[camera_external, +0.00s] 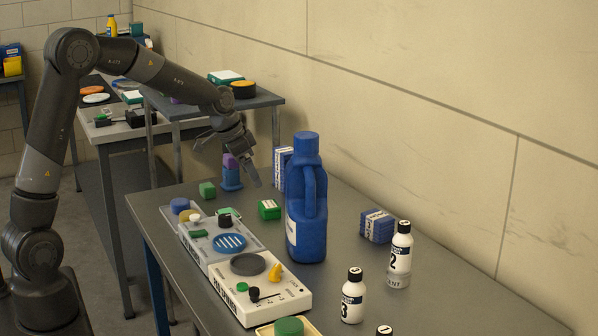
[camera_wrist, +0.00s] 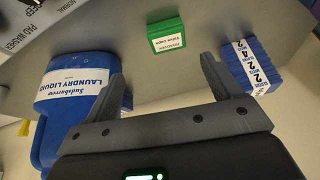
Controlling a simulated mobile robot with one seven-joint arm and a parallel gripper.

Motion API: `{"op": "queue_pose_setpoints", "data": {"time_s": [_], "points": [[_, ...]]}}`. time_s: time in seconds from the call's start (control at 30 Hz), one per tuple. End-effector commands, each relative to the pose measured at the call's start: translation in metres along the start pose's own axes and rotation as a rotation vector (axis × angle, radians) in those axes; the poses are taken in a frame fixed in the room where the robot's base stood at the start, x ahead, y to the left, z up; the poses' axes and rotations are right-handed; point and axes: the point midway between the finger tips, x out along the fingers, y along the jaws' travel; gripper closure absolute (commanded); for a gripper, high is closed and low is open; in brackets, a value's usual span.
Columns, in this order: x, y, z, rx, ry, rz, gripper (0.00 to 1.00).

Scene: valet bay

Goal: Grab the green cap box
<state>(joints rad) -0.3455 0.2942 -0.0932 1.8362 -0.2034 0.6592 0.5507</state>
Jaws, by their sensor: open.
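The green cap box (camera_external: 269,209) is a small green box with a white label. It stands on the grey table (camera_external: 345,285), left of the big blue jug. In the wrist view the green cap box (camera_wrist: 165,30) is beyond the fingertips, roughly centred between them, its white label facing the camera upside down. My gripper (camera_external: 230,162) is above and behind the box in the external view. In the wrist view my gripper (camera_wrist: 163,72) has its two fingers wide apart with nothing between them, and does not touch the box.
The blue laundry liquid jug (camera_external: 307,215) stands close to the box; in the wrist view the jug (camera_wrist: 72,85) is beside the left finger. A blue-white box (camera_wrist: 252,65) is beyond the right finger.

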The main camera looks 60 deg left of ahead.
Motion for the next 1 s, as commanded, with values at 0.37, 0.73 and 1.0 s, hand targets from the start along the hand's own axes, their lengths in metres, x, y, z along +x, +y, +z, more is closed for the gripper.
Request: {"op": "queue_pose_setpoints", "data": {"time_s": [0.37, 0.73, 1.0], "points": [[0.049, -0.008, -0.003, 0.001, -0.002, 0.005, 0.17], [0.083, -0.01, -0.003, 0.0, -0.002, 0.005, 0.17], [0.116, -0.012, -0.003, 0.0, -0.001, 0.004, 0.17]]}}
